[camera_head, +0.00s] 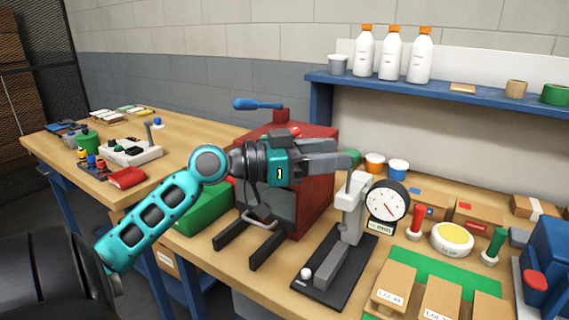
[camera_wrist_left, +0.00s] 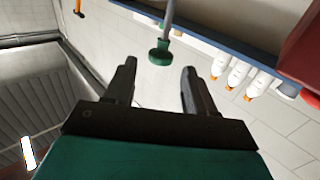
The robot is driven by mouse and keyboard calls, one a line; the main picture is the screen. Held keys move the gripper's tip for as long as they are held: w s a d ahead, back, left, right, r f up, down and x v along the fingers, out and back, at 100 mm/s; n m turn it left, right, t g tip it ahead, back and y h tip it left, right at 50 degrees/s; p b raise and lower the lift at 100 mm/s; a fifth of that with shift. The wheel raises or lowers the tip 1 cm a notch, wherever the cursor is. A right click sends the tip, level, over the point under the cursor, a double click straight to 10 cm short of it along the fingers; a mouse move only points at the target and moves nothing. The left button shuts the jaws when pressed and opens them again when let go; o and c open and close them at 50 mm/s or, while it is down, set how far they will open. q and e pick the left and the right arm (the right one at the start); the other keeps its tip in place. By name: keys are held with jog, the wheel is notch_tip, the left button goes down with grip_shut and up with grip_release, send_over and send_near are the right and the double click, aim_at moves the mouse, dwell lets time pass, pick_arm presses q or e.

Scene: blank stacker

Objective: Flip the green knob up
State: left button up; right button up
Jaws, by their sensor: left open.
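The green knob (camera_head: 354,157) shows in the head view just beyond the fingertips of my left gripper (camera_head: 346,154), near the top of the grey-and-white dial gauge stand (camera_head: 350,215). In the left wrist view the green knob (camera_wrist_left: 159,52) sits at the end of a grey rod (camera_wrist_left: 168,20). There it appears ahead of the gap between the two fingers of my left gripper (camera_wrist_left: 158,76), apart from both. The left gripper is open and empty. My right gripper is not in view.
A red machine (camera_head: 318,210) with a blue-handled lever (camera_head: 258,104) stands behind the left gripper. A round dial (camera_head: 387,204) is right of the stand. Boxes (camera_head: 398,284) and red and green stamps crowd the bench to the right. A blue shelf (camera_head: 450,93) holds white bottles.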

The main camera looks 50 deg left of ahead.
pick_arm(q)
jog(key=b+v, duration=0.1)
jog(key=v, duration=0.7)
jog(key=shift+b, duration=0.4)
jog(key=shift+s+a, duration=0.1)
